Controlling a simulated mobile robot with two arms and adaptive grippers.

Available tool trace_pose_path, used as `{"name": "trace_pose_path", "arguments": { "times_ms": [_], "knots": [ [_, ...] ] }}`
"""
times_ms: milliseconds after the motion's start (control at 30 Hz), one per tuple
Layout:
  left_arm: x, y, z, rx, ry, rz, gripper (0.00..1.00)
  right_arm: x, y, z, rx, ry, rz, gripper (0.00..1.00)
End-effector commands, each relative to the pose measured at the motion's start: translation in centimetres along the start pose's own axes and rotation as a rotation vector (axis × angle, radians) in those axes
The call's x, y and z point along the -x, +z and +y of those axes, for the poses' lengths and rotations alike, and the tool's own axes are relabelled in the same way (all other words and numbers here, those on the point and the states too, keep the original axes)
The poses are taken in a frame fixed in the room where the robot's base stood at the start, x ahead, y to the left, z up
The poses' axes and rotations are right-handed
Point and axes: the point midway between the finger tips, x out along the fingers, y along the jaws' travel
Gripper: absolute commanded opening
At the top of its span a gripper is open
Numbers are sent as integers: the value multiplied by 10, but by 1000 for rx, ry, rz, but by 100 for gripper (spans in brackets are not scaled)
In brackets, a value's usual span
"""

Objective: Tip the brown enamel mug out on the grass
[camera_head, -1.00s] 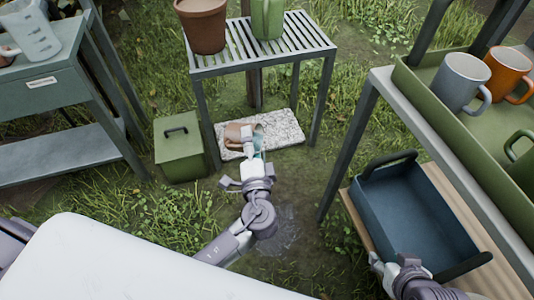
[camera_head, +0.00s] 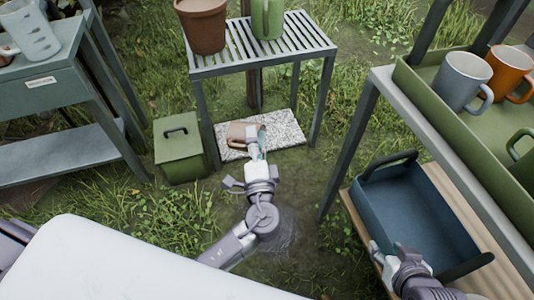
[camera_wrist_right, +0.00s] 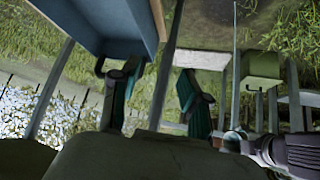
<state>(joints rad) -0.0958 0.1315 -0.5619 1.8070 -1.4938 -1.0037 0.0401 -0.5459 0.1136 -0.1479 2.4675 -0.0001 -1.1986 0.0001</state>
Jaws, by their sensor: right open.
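The brown enamel mug (camera_head: 240,132) looks tilted onto its side, at the speckled stone slab (camera_head: 287,127) under the slatted stand in the head view. Whether it rests on the slab or is held just above it I cannot tell. My left gripper (camera_head: 259,146) has its teal fingers at the mug's right side. They overlap the mug, and their gap is hidden. My right gripper (camera_head: 386,258) is by the near left corner of the blue crate (camera_head: 365,215). In the right wrist view its teal fingers (camera_wrist_right: 158,88) stand apart with nothing between them.
A green lidded box (camera_head: 181,150) stands left of the slab. The slatted stand (camera_head: 262,55) carries a terracotta pot (camera_head: 203,25) and a green vessel (camera_head: 267,18). A green tray (camera_head: 430,110) with several mugs is on the right shelf. Grass and bare ground lie between.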

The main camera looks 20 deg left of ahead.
Motion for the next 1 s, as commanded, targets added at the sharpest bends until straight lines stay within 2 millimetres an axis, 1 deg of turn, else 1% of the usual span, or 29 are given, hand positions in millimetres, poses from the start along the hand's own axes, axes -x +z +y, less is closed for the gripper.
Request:
{"name": "trace_pose_path", "arguments": {
  "times_ms": [1000],
  "knots": [
    [2,-4,-2,-101,-48,9,19,-4,-22,-1,9,-3,111,46]
  ]
}}
